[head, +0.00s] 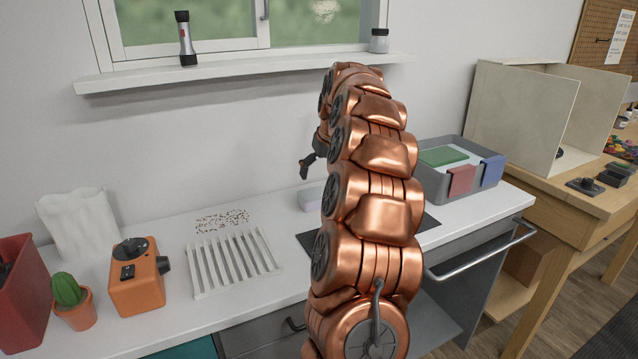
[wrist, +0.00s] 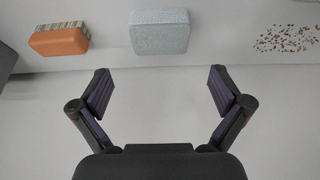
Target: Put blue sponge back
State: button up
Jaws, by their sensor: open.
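A pale blue speckled sponge (wrist: 160,32) lies on the counter at the top middle of the wrist view. In the head view a pale block that looks like the same sponge (head: 311,197) shows left of my arm, its right part hidden behind it. My gripper (wrist: 160,85) is open, with nothing between its fingers. In the wrist view the sponge appears above and between the fingertips, apart from them. In the head view my gripper (head: 307,167) is above the counter near the wall, partly hidden by my arm.
An orange brush-like block (wrist: 58,40) lies beside the sponge; crumbs (head: 222,220) lie on the other side. A white slatted rack (head: 234,263) is in front of the crumbs. A grey bin (head: 437,191) with green, red and blue pieces stands right. A windowsill (head: 245,68) juts out above.

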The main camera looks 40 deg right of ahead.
jog(key=shift+v, duration=0.8)
jog(key=s+a+f+n+g+y, duration=0.1)
jog(key=s+a+n, duration=0.15)
jog(key=a, duration=1.15)
jog(key=s+a+f+n+g+y, duration=0.15)
jog(key=s+a, duration=0.25)
jog(key=a, duration=1.1)
jog(key=s+a+f+g, duration=0.1)
jog(key=s+a+f, duration=0.2)
jog(key=s, duration=0.6)
jog(key=s+a+f+g, duration=0.1)
jog(key=s+a+f, duration=0.2)
jog(key=s+a, duration=0.3)
jog(key=s+a+f+g+h, duration=0.1)
jog(key=s+a+f, duration=0.3)
jog(key=s, duration=0.9)
jog(key=shift+a+g, duration=0.15)
jog(key=shift+g, duration=0.4)
